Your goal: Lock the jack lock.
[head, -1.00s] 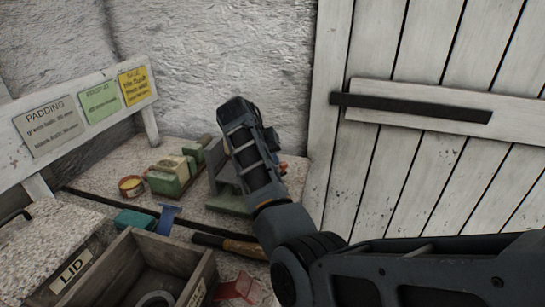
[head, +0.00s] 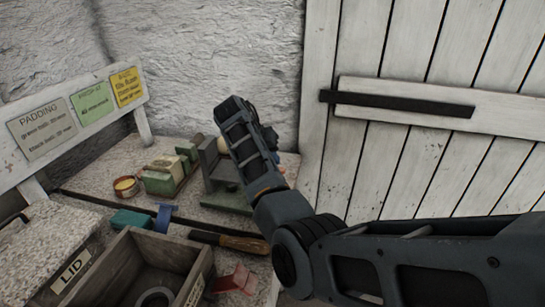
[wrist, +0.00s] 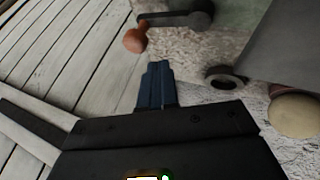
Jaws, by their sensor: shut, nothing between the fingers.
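A grey and green bench fixture (head: 226,196) stands on the bench, partly hidden behind my arm in the head view. In the wrist view a dark lever (wrist: 180,18) with an orange-red knob (wrist: 134,41) lies beside the fixture's grey body (wrist: 285,45); I take this lever to be the jack lock, but cannot be sure. My gripper (wrist: 157,66) is shut and empty, its blue-grey fingertips below and slightly right of the knob in the picture, apparently apart from it. In the head view the fingers are hidden behind my wrist.
A pale ball (wrist: 295,115) and a dark ring (wrist: 223,78) are right of my fingers. A plank door (head: 400,165) is beside the bench. A wooden crate (head: 122,272), a wooden-handled tool (head: 232,242), green blocks (head: 163,180) and a small tin (head: 126,187) crowd the bench.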

